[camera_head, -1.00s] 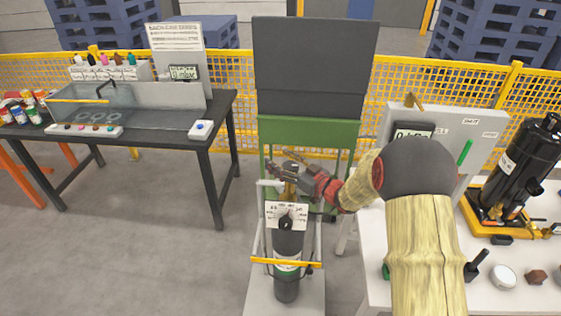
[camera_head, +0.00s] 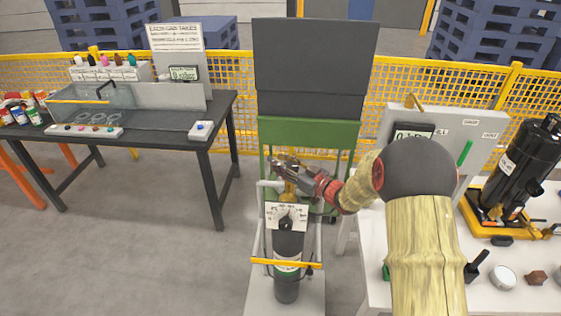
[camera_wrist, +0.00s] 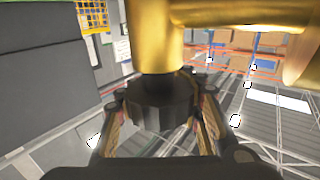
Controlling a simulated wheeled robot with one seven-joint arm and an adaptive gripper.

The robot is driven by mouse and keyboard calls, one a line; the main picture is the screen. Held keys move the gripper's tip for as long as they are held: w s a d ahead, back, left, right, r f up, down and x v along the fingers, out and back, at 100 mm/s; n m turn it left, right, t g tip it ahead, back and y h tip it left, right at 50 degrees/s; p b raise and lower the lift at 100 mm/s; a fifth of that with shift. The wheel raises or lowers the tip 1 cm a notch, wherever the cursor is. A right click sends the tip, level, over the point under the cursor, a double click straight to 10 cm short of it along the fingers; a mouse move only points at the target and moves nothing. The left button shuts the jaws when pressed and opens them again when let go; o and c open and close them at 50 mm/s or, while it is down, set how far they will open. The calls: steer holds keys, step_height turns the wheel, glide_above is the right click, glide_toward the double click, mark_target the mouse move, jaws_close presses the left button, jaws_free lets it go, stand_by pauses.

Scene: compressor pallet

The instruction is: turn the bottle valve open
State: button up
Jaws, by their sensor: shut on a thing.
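A dark gas bottle (camera_head: 288,252) with a pale label stands upright in a frame with a yellow bar (camera_head: 286,263) across it. A white dial plate (camera_head: 286,216) with a dark pointer sits at its upper part. My gripper (camera_head: 283,170) is at the top of the bottle, reaching in from the right. In the wrist view my gripper (camera_wrist: 155,118) is shut on a dark ribbed knob, the bottle valve (camera_wrist: 158,106), with a finger on either side. A brass body (camera_wrist: 155,45) joins the knob. In the head view the knob is mostly hidden by the gripper.
A dark panel on a green cabinet (camera_head: 310,130) stands behind the bottle. A white table (camera_head: 430,290) with a black cylinder unit (camera_head: 520,160) and loose parts is at the right. A black bench (camera_head: 215,130) is at the left, with open floor between.

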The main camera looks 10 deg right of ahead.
steer(key=shift+c, duration=0.5)
steer(key=shift+s+a+r+n+g+y+p, duration=0.1)
steer(key=shift+s+a+n+g+y+p, duration=0.1)
steer(key=shift+n+g+y+p, duration=0.45)
steer(key=shift+s+a+f+n+g+y+p, duration=0.15)
steer(key=shift+n+g+y+p, duration=0.25)
steer(key=shift+n+g+y, duration=0.65)
steer(key=shift+s+a+r+n+g+y+p, duration=0.15)
steer(key=shift+s+a+n+g+y+p, duration=0.1)
steer(key=shift+n+g+y+p, duration=0.5)
steer(key=shift+b, duration=0.3)
steer(key=o, duration=1.4)
steer(key=shift+s+d, duration=0.1)
steer(key=shift+d, duration=0.05)
